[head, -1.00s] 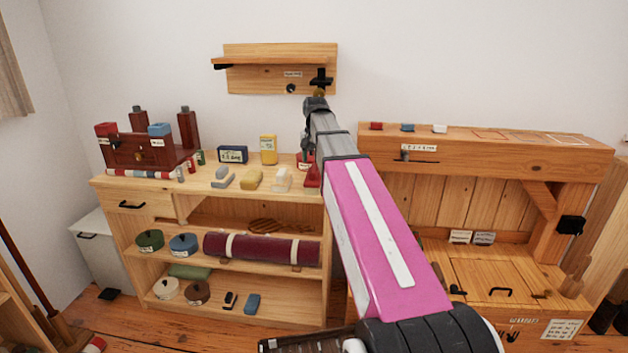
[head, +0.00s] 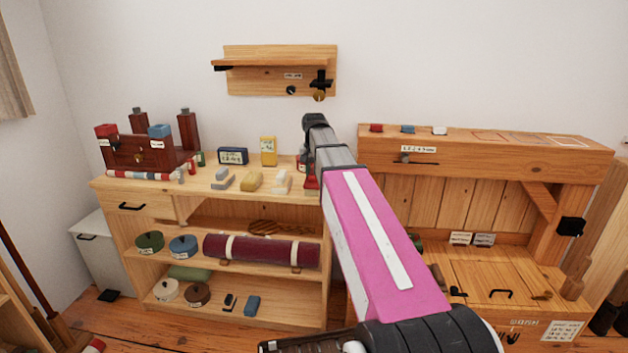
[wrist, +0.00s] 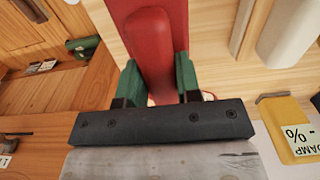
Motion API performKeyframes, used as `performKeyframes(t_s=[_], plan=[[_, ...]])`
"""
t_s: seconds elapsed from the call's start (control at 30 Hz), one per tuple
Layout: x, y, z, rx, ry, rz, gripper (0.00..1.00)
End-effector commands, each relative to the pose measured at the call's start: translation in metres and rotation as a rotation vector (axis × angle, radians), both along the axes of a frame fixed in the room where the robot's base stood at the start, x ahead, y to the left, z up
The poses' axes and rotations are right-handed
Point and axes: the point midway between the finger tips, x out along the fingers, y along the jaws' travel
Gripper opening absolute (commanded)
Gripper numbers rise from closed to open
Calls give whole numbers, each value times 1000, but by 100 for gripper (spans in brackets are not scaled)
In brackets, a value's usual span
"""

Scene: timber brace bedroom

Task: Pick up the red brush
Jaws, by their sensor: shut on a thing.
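The red brush (wrist: 150,35) fills the upper middle of the wrist view, with a raised rounded red grip along it. My gripper (wrist: 158,82) has its two green fingers closed on both sides of this grip. In the head view a small part of the red brush (head: 312,183) shows at the right end of the shelf unit's top (head: 205,200), beside my arm. My arm hides the gripper and most of the brush there. I cannot tell whether the brush still touches the top.
Brushes with grey, yellow and white parts (head: 252,181) lie left of the red one. A blue box (head: 233,156) and a yellow box (head: 268,150) stand behind them. A wooden workbench (head: 480,155) is to the right. A small wall shelf (head: 275,80) hangs above.

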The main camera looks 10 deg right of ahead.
Motion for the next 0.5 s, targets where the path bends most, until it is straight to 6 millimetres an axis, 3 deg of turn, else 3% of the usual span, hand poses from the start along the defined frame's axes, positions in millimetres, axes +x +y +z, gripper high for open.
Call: performKeyframes(t_s=[0.27,0.5], plan=[[0,0,6,0,-1,0,4],[1,0,33,0,-2,0,4]])
